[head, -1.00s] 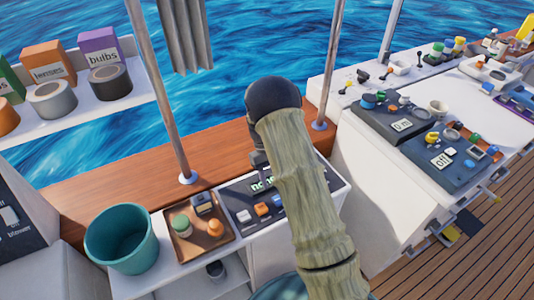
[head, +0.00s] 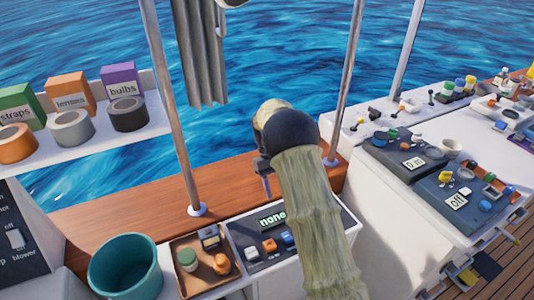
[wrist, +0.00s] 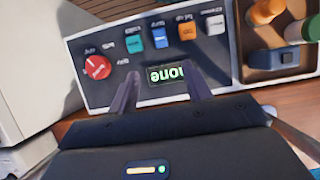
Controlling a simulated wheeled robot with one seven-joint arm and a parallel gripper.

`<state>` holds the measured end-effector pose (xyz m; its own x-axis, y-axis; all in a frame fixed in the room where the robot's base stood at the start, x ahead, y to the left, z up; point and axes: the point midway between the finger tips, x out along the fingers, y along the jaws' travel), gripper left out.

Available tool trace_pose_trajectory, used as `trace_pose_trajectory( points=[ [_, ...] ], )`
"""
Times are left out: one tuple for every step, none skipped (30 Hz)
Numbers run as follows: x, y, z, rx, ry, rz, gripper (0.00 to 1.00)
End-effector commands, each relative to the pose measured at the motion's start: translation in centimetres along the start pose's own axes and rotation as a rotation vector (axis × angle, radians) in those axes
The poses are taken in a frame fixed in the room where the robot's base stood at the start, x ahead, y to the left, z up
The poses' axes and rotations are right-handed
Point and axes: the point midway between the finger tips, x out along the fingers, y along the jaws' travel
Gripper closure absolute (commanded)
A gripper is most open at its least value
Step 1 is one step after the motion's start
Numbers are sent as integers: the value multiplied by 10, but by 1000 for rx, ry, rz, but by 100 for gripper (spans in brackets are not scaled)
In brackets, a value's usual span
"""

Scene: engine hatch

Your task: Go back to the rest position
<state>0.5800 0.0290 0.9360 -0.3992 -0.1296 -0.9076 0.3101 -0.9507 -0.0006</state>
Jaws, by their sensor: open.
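My gripper (head: 267,188) is mostly hidden behind my arm's dark wrist joint in the head view, above the back edge of the control panel (head: 255,255). In the wrist view my gripper (wrist: 161,70) has two dark fingers spread apart with nothing between them. The panel also carries a red knob (wrist: 97,67) and a row of coloured switches (wrist: 158,38). I cannot tell the exact gap from fingers to panel.
A brown tray (head: 190,289) with small items sits left of the panel, beside a teal bucket (head: 125,280). Metal poles (head: 172,115) rise from the wooden ledge (head: 110,215). A shelf (head: 90,143) with boxes and tape rolls is at left. More consoles (head: 400,155) stand at right.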

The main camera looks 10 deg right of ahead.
Motion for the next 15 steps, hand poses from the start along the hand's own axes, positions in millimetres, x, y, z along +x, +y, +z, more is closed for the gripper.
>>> trace_pose_trajectory(
  points=[
    [0,0,0,0,0,0,51],
    [0,0,0,0,0,0,51],
    [0,0,1,1,2,0,51],
    [-1,0,2,2,5,0,51],
    [-2,0,3,5,10,-1,51],
    [-4,1,7,10,17,-2,51],
    [-6,1,10,15,27,-3,51],
    [-9,2,14,21,38,-5,51],
    [-12,2,20,30,56,-7,51],
    [-14,2,26,37,71,-8,51],
    [-17,2,32,46,89,-10,51],
    [-21,2,42,59,115,-12,51],
    [-24,2,49,69,135,-14,51],
    [-26,1,56,78,155,-16,51],
    [-28,0,66,92,183,-18,51]
  ],
)
